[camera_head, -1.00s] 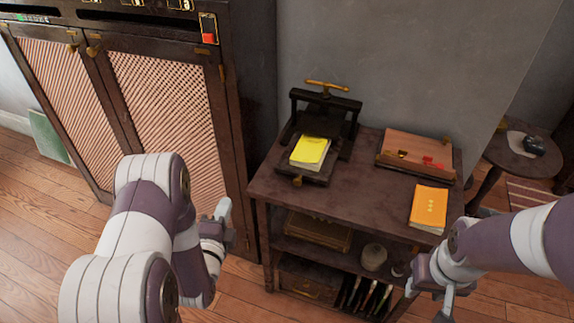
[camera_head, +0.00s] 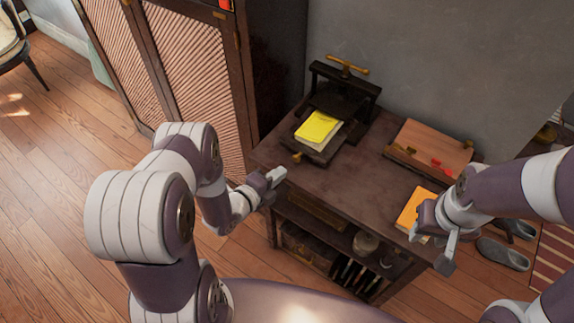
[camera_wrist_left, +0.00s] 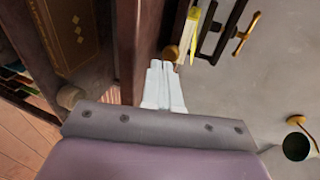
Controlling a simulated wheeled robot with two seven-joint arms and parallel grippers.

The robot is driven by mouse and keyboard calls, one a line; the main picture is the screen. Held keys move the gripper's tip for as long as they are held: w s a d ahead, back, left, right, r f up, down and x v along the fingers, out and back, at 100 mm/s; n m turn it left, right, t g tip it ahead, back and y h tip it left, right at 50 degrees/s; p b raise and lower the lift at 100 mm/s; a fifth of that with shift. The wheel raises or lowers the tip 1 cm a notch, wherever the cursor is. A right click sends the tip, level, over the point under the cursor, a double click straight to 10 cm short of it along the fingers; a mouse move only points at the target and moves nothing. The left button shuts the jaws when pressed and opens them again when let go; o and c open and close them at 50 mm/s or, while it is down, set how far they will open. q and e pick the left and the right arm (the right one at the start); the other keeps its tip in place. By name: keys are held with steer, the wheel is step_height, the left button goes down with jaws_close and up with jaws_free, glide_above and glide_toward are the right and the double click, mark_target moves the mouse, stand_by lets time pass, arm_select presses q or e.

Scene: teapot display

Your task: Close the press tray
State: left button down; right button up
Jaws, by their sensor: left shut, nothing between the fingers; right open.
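The black book press (camera_head: 344,92) with a brass handle stands at the back left of the dark wooden table. Its tray (camera_head: 319,157) sticks out toward the front, with a yellow book (camera_head: 318,126) lying on it and a small brass knob (camera_head: 297,158) on its front. In the left wrist view the knob (camera_wrist_left: 171,53) shows just beyond the fingertips. My left gripper (camera_head: 275,177) is shut and empty, in front of the tray and apart from it; its closed fingers (camera_wrist_left: 162,75) also show in the wrist view. My right gripper (camera_head: 447,250) is open near the table's front right.
A wooden box (camera_head: 430,148) with red items on its front stands at the back right. An orange book (camera_head: 416,207) lies at the right front, partly hidden by my right arm. A tall cabinet (camera_head: 190,70) stands left of the table. The middle of the tabletop is clear.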

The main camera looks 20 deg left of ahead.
mark_target(294, 160)
arm_select(q)
steer(key=w, duration=0.1)
steer(key=w+d, duration=0.1)
steer(key=w, duration=0.1)
steer(key=shift+w+d, duration=0.1)
steer(key=shift+d, duration=0.05)
steer(key=shift+w+d, duration=0.15)
steer(key=shift+w, duration=0.1)
